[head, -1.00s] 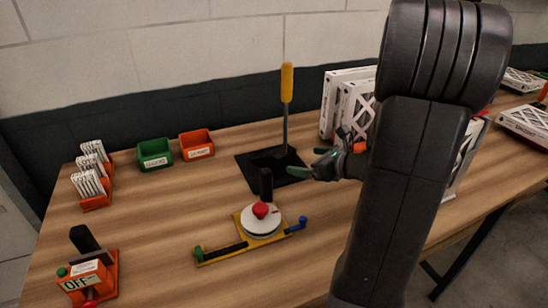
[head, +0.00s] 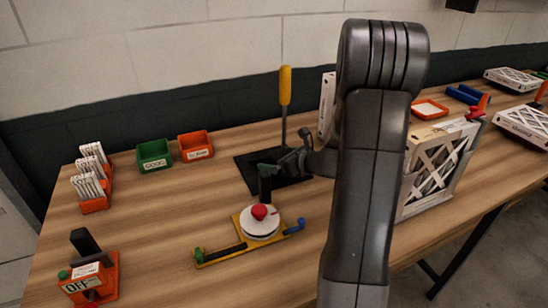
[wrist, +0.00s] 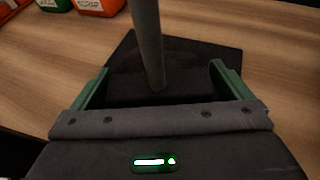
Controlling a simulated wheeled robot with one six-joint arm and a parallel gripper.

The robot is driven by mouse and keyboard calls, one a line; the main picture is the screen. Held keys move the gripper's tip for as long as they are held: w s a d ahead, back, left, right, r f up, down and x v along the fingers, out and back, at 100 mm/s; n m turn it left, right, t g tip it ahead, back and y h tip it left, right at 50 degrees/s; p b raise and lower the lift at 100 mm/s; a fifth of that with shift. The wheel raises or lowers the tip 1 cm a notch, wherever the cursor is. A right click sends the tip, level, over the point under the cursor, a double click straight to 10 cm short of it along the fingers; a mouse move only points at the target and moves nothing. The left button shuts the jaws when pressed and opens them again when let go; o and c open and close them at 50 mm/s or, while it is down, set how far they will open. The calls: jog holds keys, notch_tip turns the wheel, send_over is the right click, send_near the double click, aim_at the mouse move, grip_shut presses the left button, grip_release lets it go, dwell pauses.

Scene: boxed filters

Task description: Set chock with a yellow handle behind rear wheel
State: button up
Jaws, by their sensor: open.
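A tall grey shaft with a yellow handle (head: 285,86) stands upright from a dark base on a black mat (head: 246,173). It appears to be the chock's handle; the base's shape is mostly hidden. In the wrist view the grey shaft (wrist: 148,45) rises between the two green fingers, with a gap on each side. My gripper (head: 283,157) is open and empty, low by the shaft; the wrist view also shows my gripper (wrist: 163,84). I see no rear wheel in these views.
A yellow fixture (head: 222,254) with a white disc and red knob stands in front of the mat. Green (head: 154,155) and orange bins (head: 196,146) stand to the left. A boxed filter (head: 437,170) stands right of my arm. The table's left middle is clear.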

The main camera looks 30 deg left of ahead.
jog(key=shift+w+a, duration=0.1)
jog(key=shift+a, duration=0.15)
jog(key=shift+d, duration=0.1)
jog(key=c, duration=1.5)
jog(key=shift+r, duration=0.15)
jog(key=c, duration=0.4)
